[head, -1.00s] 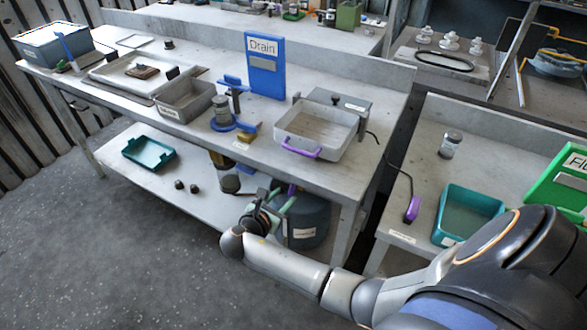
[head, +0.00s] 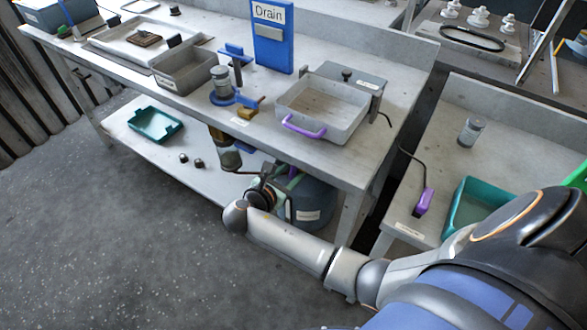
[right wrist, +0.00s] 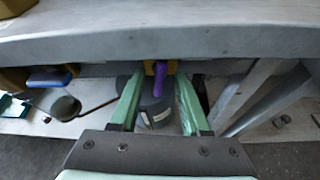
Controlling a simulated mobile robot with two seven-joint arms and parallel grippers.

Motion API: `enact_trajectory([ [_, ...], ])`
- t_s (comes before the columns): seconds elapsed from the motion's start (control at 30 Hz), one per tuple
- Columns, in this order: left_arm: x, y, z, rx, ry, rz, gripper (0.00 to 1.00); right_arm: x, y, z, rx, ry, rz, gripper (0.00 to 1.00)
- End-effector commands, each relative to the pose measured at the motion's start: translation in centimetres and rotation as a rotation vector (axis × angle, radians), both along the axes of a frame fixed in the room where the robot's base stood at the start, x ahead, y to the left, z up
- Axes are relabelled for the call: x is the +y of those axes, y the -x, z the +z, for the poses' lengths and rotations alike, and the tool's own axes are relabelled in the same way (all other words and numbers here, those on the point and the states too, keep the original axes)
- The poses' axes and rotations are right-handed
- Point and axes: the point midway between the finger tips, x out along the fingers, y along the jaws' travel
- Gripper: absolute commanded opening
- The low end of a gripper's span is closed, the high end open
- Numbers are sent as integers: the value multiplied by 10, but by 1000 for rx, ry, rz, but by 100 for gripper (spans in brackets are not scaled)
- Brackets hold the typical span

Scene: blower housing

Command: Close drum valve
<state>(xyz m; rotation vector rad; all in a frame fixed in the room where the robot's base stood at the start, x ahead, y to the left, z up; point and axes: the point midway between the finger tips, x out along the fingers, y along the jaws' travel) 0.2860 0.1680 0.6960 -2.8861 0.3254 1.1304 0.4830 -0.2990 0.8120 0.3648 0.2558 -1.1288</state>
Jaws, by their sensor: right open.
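A dark blue-grey drum (head: 310,200) with a white label stands on the lower shelf, under the bench top. In the right wrist view the drum (right wrist: 157,112) shows between my fingers. Its valve has a purple lever (right wrist: 158,80) and a yellowish body (right wrist: 150,67); the lever points down toward the drum. My right gripper (head: 284,178) is at the drum's upper left side. In the right wrist view my right gripper (right wrist: 160,84) is open, its green fingers on either side of the lever, with no clear contact. My left gripper is not in view.
The bench top edge (right wrist: 165,40) runs close above the fingers. A grey tray with a purple handle (head: 303,128) stands above on the bench. Open floor (head: 110,260) lies in front.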

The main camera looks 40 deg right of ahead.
Motion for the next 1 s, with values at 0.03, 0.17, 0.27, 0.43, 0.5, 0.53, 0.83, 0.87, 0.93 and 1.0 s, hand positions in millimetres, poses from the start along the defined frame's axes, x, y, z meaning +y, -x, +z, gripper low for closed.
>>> enact_trajectory([
  [0.03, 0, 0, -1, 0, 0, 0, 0, 1, 0, -1, 0, 0, 0, 46],
  [0.17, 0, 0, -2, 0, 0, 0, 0, 1, 0, -1, 0, 0, 0, 46],
  [0.27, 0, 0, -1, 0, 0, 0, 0, 1, 0, -1, 0, 0, 0, 46],
  [0.43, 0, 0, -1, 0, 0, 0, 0, 1, 0, -1, 0, 0, 0, 43],
  [0.5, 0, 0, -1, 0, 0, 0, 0, 1, 0, -1, 0, 0, 0, 35],
  [0.53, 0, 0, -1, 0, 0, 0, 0, 1, 0, -1, 0, 0, 0, 32],
  [0.83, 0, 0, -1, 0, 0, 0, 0, 1, 0, -1, 0, 0, 0, 0],
  [0.87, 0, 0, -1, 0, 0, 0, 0, 1, 0, -1, 0, 0, 0, 0],
  [0.93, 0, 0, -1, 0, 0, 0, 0, 1, 0, -1, 0, 0, 0, 0],
  [1.0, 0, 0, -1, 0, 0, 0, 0, 1, 0, -1, 0, 0, 0, 0],
])
